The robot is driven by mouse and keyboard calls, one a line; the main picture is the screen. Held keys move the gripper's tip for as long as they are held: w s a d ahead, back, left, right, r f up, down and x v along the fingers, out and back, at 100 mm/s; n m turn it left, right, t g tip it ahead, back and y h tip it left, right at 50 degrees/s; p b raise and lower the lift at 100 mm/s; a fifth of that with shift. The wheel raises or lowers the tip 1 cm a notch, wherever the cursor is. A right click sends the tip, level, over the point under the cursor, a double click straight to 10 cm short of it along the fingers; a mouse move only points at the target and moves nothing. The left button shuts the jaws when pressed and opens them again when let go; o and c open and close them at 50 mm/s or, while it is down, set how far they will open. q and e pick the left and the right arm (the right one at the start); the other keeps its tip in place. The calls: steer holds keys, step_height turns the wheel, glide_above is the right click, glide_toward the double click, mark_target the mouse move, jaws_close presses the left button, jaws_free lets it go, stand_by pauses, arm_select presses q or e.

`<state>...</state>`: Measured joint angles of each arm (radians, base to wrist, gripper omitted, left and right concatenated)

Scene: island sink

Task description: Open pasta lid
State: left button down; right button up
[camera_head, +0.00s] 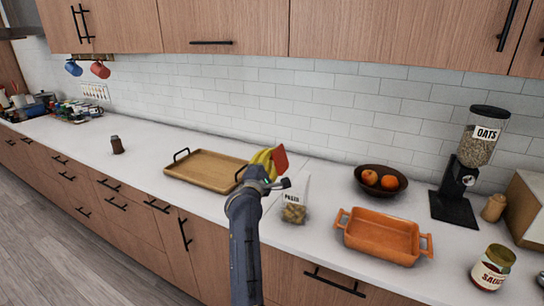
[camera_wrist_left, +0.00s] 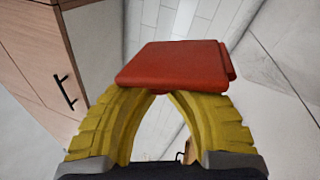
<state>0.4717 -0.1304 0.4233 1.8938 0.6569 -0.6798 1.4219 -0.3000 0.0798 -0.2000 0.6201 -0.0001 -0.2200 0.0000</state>
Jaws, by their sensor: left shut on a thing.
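The pasta container (camera_head: 293,212) is a clear, labelled box with pasta in its lower part. It stands on the counter in the middle of the head view, with no red lid visible on its top. My left gripper (camera_head: 268,158), with yellow fingers, is up and to the left of the container. It is shut on a flat red lid (camera_head: 281,158). In the left wrist view the red lid (camera_wrist_left: 175,66) sits across the tips of both yellow fingers, clear of the container. My right gripper is not in view.
A wooden tray (camera_head: 206,181) with black handles lies left of my arm. Right of the container are an orange baking dish (camera_head: 381,251), a dark fruit bowl (camera_head: 366,190), an oats dispenser (camera_head: 484,140) and a sauce jar (camera_head: 491,268). A small brown shaker (camera_head: 117,145) stands far left with clear counter around it.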

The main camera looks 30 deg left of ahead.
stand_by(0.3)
arm_select(q)
steer(key=c, duration=1.1)
jaws_free()
steer(key=v, duration=1.2)
